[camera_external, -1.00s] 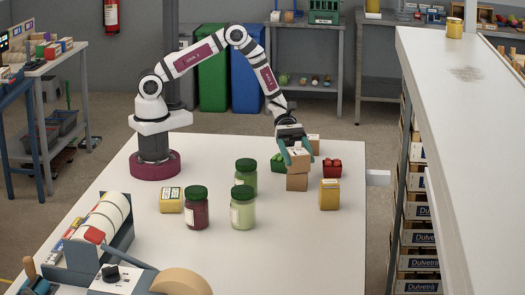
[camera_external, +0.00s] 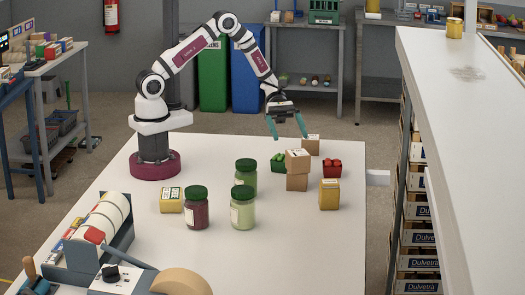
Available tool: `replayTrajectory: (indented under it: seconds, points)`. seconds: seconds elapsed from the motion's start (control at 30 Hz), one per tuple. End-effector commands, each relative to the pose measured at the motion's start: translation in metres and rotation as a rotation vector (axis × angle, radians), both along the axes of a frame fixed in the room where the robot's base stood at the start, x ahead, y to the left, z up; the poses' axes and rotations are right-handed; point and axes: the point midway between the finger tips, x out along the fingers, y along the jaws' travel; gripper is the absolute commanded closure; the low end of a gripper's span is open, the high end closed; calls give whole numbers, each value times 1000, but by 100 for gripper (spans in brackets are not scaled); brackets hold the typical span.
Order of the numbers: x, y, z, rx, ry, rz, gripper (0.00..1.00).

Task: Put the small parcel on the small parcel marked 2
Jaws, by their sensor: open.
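Two small brown parcels are stacked near the right side of the white table. The upper small parcel (camera_external: 298,160) rests on the lower small parcel (camera_external: 297,182) and looks slightly turned against it. Another brown parcel (camera_external: 311,145) stands just behind to the right. No number can be read on any parcel at this size. My gripper (camera_external: 287,127) is open and empty, above and slightly left of the stack, with its teal fingers pointing down and clear of the parcels.
A green brick-like block (camera_external: 278,163) is left of the stack, and a red block (camera_external: 332,168) is right. A yellow package (camera_external: 329,194) stands in front right. Jars (camera_external: 243,207) with green lids and a yellow box (camera_external: 171,200) are to the left. The front right of the table is clear.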

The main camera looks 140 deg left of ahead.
Motion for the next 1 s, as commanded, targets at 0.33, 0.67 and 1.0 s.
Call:
replayTrajectory:
  seconds: [0.33, 0.67, 1.0]
  points:
    - [3, -30, 21, 88, 15, -157, 0]
    - [-92, -297, 99, 1113, -235, -1972, 0]
    - [-153, -285, 105, -1466, 509, 2549, 0]
